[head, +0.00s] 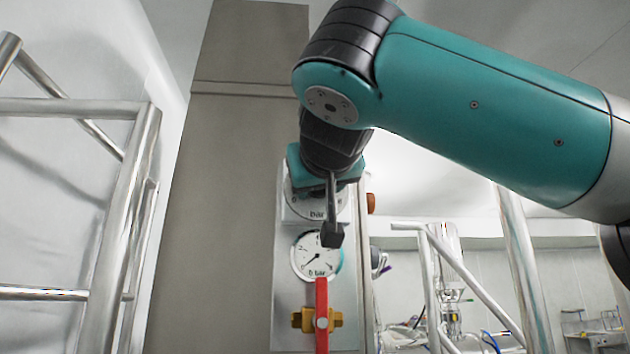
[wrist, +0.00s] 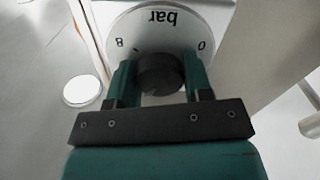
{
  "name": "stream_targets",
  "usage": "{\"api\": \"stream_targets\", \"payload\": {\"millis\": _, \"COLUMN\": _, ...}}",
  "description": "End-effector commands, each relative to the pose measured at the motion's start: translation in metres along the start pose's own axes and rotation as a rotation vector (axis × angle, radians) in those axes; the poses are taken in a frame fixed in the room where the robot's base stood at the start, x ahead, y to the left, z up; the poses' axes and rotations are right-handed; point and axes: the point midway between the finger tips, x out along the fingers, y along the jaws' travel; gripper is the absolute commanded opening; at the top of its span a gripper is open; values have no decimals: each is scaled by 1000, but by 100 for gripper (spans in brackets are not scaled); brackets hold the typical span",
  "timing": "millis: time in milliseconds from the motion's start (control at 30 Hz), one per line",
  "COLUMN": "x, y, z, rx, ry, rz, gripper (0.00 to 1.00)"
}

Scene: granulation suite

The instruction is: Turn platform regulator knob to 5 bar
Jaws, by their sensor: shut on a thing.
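The regulator knob (wrist: 160,72) is dark and round, in the middle of a white dial plate (wrist: 155,20) marked "bar", with 0 and 8 upside down in the wrist view. My gripper (wrist: 160,82) is shut on the knob, one green finger on each side. The knob's setting cannot be read, as my gripper covers part of it. In the head view my gripper (head: 322,172) is at the upper dial (head: 300,205) and hides the knob. Below it is a round gauge (head: 308,262) marked "bar"; its needle points to the lower left, and a dark part of my arm overlaps its top.
A red lever (head: 322,300) on a brass valve (head: 299,320) sits below the gauge. An orange-red button (head: 371,203) is on the panel's right side. Metal railings stand at left (head: 135,190) and right (head: 450,265). A grey column (head: 215,210) is beside the panel.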

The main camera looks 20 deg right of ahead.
Motion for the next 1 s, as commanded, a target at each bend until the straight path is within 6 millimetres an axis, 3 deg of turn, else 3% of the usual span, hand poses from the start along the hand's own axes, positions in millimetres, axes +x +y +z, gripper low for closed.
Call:
{"api": "stream_targets", "payload": {"millis": 500, "x": 0, "y": 0, "z": 0, "rx": -26, "ry": 1, "rz": 0, "gripper": 23}}
{"api": "stream_targets", "payload": {"millis": 533, "x": 0, "y": 0, "z": 0, "rx": -26, "ry": 2, "rz": 0, "gripper": 51}}
{"api": "stream_targets", "payload": {"millis": 633, "x": 0, "y": 0, "z": 0, "rx": -26, "ry": 1, "rz": 0, "gripper": 72}}
{"api": "stream_targets", "payload": {"millis": 1000, "x": -2, "y": 1, "z": 0, "rx": -24, "ry": 0, "rz": 4, "gripper": 72}}
